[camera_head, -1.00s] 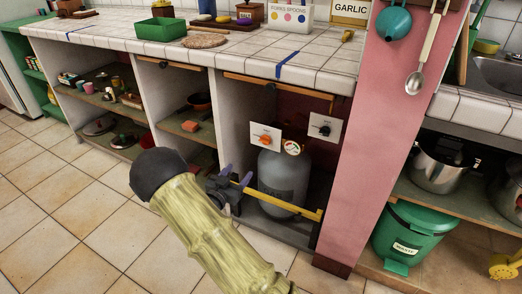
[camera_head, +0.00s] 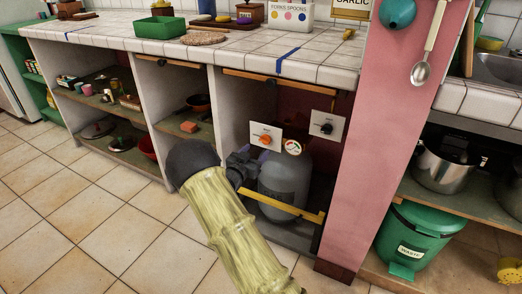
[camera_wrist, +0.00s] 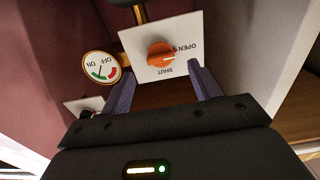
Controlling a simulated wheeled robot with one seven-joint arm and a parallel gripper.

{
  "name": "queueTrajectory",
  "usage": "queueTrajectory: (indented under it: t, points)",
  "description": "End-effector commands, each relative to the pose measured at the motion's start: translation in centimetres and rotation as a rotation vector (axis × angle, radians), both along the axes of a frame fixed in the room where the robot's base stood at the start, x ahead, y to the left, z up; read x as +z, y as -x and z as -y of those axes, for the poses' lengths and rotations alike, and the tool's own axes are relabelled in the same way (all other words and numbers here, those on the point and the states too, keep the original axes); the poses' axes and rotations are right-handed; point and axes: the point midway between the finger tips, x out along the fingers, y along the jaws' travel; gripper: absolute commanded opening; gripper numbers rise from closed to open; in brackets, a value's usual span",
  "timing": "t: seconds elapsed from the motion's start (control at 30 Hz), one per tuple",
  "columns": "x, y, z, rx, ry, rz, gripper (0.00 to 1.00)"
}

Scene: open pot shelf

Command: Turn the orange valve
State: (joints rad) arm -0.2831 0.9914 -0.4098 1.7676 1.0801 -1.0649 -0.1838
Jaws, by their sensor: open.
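The orange valve (camera_head: 265,139) is a round knob on a white plate inside the open cabinet bay, above a grey gas cylinder (camera_head: 285,180). In the wrist view the valve (camera_wrist: 160,54) shows a white mark pointing toward the side labelled OPEN; SHUT is printed on another side of the plate. My gripper (camera_head: 256,157) is in front of the plate, just below and left of the valve in the head view. In the wrist view my gripper (camera_wrist: 160,70) is open, its two purple fingers spread on either side of the valve's line, short of it and empty.
A round gauge (camera_head: 293,146) sits beside the valve, with a second white plate bearing a black knob (camera_head: 326,128) to the right. A yellow bar (camera_head: 280,205) crosses the bay's front. White partitions, the counter above and a pink pillar (camera_head: 370,140) bound the space.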

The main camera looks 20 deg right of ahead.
Motion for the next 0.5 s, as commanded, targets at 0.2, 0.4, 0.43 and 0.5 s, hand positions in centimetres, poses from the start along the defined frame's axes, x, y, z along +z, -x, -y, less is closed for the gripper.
queueTrajectory:
  t: [0.2, 0.4, 0.43, 0.5]
  points:
    - [-0.3, -2.2, 2.9, -0.001, 0.001, 0.001, 0.62]
    - [-0.1, -3.1, 4.0, 0.000, 0.000, 0.000, 0.62]
    - [-0.1, -3.1, 4.0, 0.001, 0.000, -0.001, 0.62]
    - [0.0, -3.1, 4.0, 0.001, 0.000, -0.001, 0.62]
